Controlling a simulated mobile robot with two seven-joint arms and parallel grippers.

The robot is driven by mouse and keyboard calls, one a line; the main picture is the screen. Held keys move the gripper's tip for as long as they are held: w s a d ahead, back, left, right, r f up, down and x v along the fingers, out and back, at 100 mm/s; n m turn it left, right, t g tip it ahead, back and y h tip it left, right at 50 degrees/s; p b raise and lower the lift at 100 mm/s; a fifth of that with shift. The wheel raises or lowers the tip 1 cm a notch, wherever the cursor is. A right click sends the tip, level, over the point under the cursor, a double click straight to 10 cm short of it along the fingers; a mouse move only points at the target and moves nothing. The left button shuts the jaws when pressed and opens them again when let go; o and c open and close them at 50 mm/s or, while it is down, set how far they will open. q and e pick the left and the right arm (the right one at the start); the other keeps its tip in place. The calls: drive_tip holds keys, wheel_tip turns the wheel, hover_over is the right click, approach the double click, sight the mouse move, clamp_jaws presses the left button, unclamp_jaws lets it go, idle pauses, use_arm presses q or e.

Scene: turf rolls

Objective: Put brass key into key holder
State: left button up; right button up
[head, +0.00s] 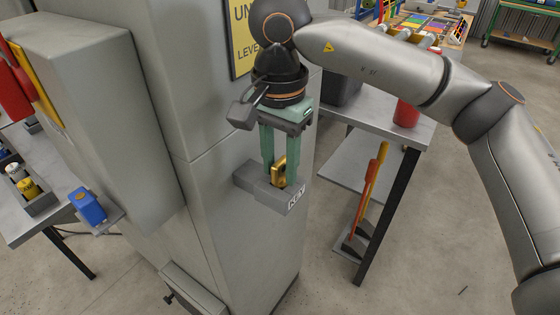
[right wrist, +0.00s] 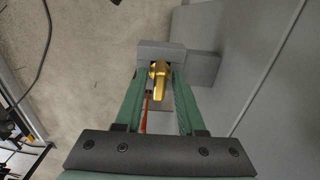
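The brass key (head: 279,172) sits upright at the key holder (head: 262,186), a grey block on the side of the grey cabinet with a white KEY label on its front. My right gripper (head: 279,174) points down with its green fingers on either side of the key's head. It looks shut on the key, with little or no gap. In the right wrist view the key (right wrist: 159,78) lies between the fingertips, over the grey key holder (right wrist: 161,52). The key's lower part is hidden, so its depth in the holder cannot be told. My left gripper is not in view.
The tall grey cabinet (head: 228,130) stands close behind the holder. A grey table (head: 385,115) with a red object stands to the right, with long-handled tools below. A blue item (head: 88,205) sits on a small ledge at left. Floor in front is clear.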

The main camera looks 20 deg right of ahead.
sight(280, 162)
drive_tip(key=shift+o, duration=0.8)
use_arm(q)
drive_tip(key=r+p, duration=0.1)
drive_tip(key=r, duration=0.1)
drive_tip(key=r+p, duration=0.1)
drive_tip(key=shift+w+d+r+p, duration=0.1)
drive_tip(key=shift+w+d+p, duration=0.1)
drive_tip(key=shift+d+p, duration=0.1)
use_arm(e)
wheel_tip(280, 162, up, 12)
drive_tip(key=shift+r, duration=0.25)
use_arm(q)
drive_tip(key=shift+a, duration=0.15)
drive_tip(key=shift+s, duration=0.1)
